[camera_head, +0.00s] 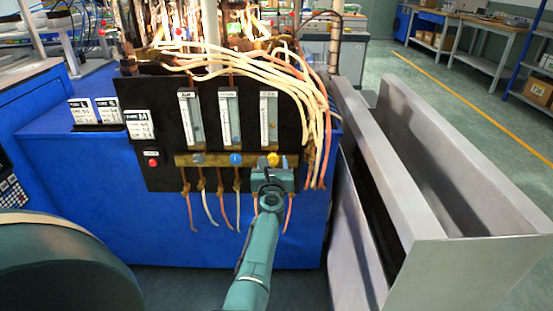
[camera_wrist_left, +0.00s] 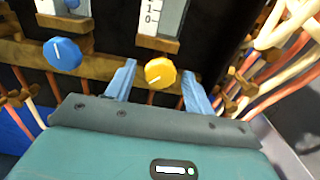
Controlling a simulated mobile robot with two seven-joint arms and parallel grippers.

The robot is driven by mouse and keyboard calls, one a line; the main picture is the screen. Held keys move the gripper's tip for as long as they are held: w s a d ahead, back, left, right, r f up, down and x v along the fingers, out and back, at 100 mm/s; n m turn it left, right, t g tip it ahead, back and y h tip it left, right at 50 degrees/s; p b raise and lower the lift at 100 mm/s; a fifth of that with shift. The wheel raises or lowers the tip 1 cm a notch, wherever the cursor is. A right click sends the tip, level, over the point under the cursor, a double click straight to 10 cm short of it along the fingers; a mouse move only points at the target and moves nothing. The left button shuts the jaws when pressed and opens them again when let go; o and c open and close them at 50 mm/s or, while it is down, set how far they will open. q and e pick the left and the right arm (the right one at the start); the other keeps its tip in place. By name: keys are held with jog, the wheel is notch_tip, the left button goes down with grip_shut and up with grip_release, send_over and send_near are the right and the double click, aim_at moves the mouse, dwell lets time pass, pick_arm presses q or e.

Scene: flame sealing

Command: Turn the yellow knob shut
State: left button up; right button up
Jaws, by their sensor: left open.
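The yellow knob (camera_head: 273,159) sits on the brass bar below the rightmost flow meter on the black panel. In the left wrist view the yellow knob (camera_wrist_left: 160,73) shows a pale pointer line running toward its lower left. My left gripper (camera_head: 273,172) is just in front of and below the knob in the head view. In the left wrist view the open fingers of my left gripper (camera_wrist_left: 157,82) stand on either side of the knob, with a visible gap at each side. My right gripper is not in view.
A blue knob (camera_head: 236,159) is left of the yellow one on the brass bar (camera_head: 215,160). Pale and orange hoses (camera_head: 300,85) hang at the panel's right side. A red button (camera_head: 152,162) is at the left. A metal trough (camera_head: 400,190) stands right of the blue machine.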

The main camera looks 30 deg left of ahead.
pick_arm(q)
jog(key=shift+s, duration=0.1)
jog(key=shift+c, duration=0.7)
jog(key=c, duration=0.8)
